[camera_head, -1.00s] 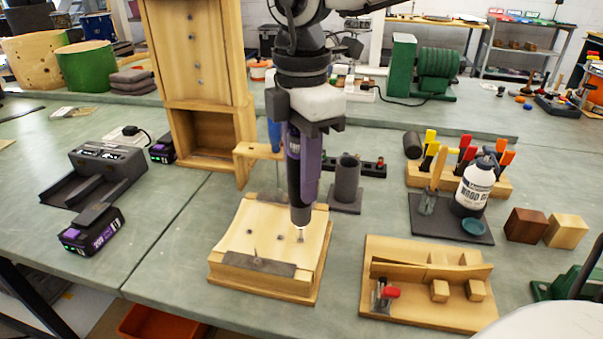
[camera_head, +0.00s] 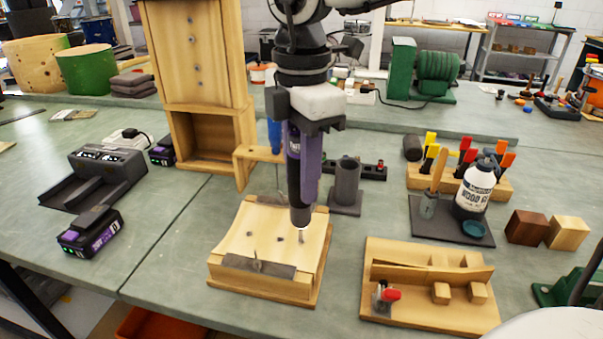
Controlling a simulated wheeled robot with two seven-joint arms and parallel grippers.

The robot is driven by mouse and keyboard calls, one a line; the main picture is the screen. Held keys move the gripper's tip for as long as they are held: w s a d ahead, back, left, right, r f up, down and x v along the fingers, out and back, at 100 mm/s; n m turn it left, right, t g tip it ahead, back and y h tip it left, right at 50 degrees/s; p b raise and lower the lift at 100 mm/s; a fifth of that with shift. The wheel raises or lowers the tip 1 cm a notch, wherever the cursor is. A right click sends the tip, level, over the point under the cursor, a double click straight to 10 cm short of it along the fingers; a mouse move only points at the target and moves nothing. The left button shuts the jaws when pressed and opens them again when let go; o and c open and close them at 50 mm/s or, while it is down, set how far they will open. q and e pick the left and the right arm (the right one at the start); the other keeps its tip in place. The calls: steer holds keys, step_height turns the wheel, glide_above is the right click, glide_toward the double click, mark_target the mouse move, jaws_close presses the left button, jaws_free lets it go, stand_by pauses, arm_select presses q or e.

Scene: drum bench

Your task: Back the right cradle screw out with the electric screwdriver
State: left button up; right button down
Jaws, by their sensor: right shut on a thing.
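The wooden cradle (camera_head: 268,282) sits on the bench, with a curved pale top and dark strips at its front and back edges. My right gripper (camera_head: 309,122) is shut on the purple and black electric screwdriver (camera_head: 302,172) and holds it upright, nose down. The screwdriver's nose is over the right part of the cradle top. A small screw or bit (camera_head: 301,239) shows just below the nose; I cannot tell whether the bit touches the screw. Dark spots, screws or holes, show at the middle and left of the cradle. My left gripper is not in view.
A wooden cabinet (camera_head: 199,50) stands behind the cradle. A dark cylindrical holder (camera_head: 346,180) stands to the right of the screwdriver. A wooden jig (camera_head: 430,313) lies at front right, a glue bottle (camera_head: 474,190) behind it. A battery (camera_head: 90,232) and charger (camera_head: 108,165) lie left.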

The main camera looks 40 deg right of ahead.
steer(key=shift+s+f, duration=0.1)
steer(key=shift+s, duration=0.05)
steer(key=shift+r+p, duration=0.75)
steer(key=shift+r, duration=0.7)
steer(key=shift+w, duration=0.2)
